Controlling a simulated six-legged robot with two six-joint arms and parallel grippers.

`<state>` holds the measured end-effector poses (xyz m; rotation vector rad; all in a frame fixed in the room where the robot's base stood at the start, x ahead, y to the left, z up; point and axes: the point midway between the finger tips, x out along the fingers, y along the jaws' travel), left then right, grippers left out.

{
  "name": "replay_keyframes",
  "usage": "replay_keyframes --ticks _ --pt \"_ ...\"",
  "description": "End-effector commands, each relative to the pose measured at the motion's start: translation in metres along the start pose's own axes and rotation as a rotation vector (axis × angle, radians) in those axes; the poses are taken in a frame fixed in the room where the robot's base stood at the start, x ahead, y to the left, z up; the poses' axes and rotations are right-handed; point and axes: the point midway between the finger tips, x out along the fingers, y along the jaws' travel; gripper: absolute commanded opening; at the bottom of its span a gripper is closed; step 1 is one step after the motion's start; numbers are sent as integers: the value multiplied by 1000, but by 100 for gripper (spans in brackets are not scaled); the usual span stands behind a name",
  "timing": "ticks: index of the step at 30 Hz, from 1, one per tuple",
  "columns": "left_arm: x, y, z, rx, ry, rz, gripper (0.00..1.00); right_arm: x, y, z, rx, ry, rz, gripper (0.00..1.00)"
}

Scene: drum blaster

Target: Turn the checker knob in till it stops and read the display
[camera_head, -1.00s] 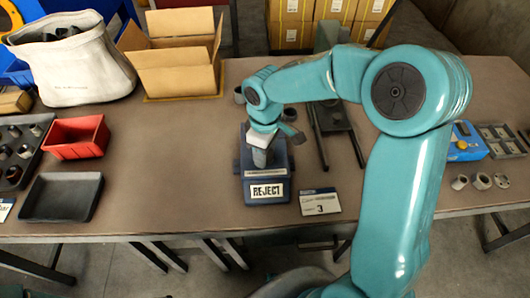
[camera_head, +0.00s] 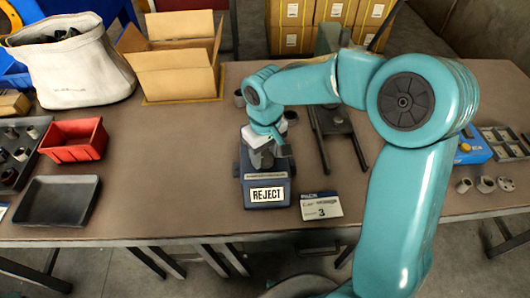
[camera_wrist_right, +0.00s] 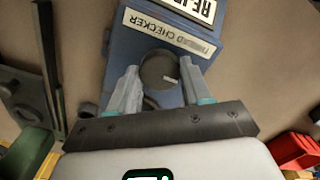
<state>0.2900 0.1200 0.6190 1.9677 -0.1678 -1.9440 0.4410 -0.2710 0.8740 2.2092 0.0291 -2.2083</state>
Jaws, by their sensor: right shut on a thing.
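The blue thread checker (camera_head: 240,178) stands near the front edge of the table, its white display plate reading REJECT (camera_head: 267,194). My right gripper (camera_head: 262,160) is above it, pointing down. In the right wrist view, the two grey fingers of this gripper (camera_wrist_right: 160,82) stand on either side of the round dark knob (camera_wrist_right: 158,68), shut on it. The knob carries a short pale mark. The checker's label (camera_wrist_right: 172,32) and part of the display plate (camera_wrist_right: 190,8) also show there, upside down. My left gripper is not in view.
A small card marked 3 (camera_head: 321,206) lies right of the checker. A dark stand (camera_head: 335,125) is behind it. The table between tray and checker is clear.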

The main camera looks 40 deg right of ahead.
Motion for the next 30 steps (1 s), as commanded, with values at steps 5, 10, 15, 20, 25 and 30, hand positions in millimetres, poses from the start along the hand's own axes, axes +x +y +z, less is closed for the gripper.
replay_keyframes --ticks 5,10,15,20,25,30 --pt "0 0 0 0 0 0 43 0 0 1 0 -3 -1 18" --pt "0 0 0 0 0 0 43 0 0 1 -1 -3 0 18" --pt "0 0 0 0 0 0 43 0 0 1 -1 -3 0 18" --pt "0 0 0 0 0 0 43 0 0 1 -1 -3 0 18" --pt "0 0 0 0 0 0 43 0 0 1 -1 -3 0 65" --pt "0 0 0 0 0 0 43 0 0 0 -2 -2 0 73"
